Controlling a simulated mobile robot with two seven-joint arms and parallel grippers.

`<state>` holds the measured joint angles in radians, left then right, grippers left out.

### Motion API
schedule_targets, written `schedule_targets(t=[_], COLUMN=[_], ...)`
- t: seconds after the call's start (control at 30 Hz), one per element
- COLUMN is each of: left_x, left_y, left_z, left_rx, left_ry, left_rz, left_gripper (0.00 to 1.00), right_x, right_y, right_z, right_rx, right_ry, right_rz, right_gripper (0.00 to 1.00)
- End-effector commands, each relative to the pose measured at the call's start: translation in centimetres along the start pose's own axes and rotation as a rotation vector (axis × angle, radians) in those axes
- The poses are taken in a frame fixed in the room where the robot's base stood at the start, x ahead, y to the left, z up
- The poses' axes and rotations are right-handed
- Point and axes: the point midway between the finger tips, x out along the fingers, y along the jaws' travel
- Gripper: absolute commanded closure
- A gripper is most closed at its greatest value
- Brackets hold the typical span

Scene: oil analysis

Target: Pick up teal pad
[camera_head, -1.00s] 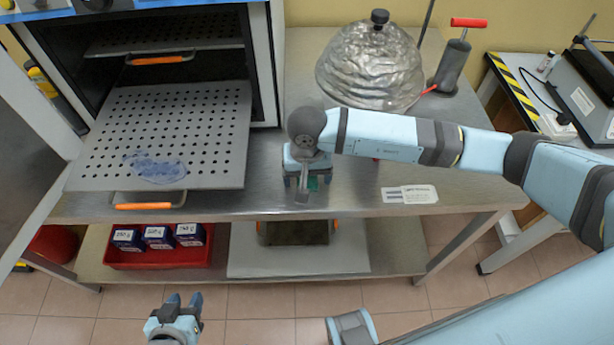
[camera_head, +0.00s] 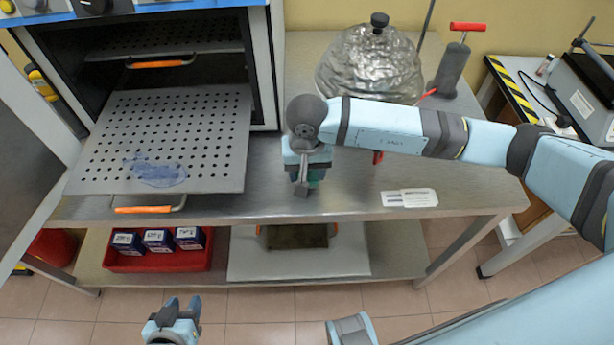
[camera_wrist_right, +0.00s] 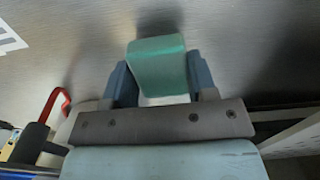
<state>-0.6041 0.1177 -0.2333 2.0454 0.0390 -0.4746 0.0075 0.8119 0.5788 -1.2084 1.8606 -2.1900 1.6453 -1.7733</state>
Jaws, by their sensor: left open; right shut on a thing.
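The teal pad (camera_wrist_right: 158,65) is between the two fingers of my right gripper (camera_wrist_right: 160,82) in the right wrist view, and the fingers are shut on it. In the head view my right gripper (camera_head: 304,185) is over the front part of the steel table, beside the perforated shelf. Only a small part of the teal pad (camera_head: 316,176) shows there, behind the gripper. I cannot tell whether the pad is clear of the tabletop. My left gripper (camera_head: 181,303) is open and empty, low at the bottom of the head view in front of the table.
An oven with a pulled-out perforated shelf (camera_head: 215,140) bearing a blue stain is at left. A crumpled metal dome (camera_head: 370,65) stands at the back. A label card (camera_head: 409,198) lies right of my gripper. A red bin (camera_head: 150,262) with boxes sits on the lower shelf.

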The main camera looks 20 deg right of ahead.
Motion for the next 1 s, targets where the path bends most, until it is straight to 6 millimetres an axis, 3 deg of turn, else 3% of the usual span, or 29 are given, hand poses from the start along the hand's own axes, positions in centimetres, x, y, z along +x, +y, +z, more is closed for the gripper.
schedule_targets(t=[0.3,0.5,0.7,1.0], left_x=[0.2,0.2,0.1,0.1], left_y=[0.1,0.0,-0.2,-0.3], left_z=[0.1,0.2,0.3,0.3], left_rx=[-0.008,-0.004,0.003,0.006], left_ry=[0.001,-0.002,-0.004,-0.004], left_rz=[0.000,0.000,0.000,0.000], left_gripper=[0.57,0.57,0.57,0.57], right_x=[-9.2,-13.8,-16.1,-16.6], right_y=[0.0,0.0,0.0,0.0], right_z=[-0.1,-0.1,0.0,0.0], right_rx=[-0.001,0.000,-0.001,0.000], right_ry=[0.007,0.005,0.001,0.000], right_rz=[-0.003,-0.002,-0.001,-0.001], right_gripper=[0.70,0.70,0.70,0.70])
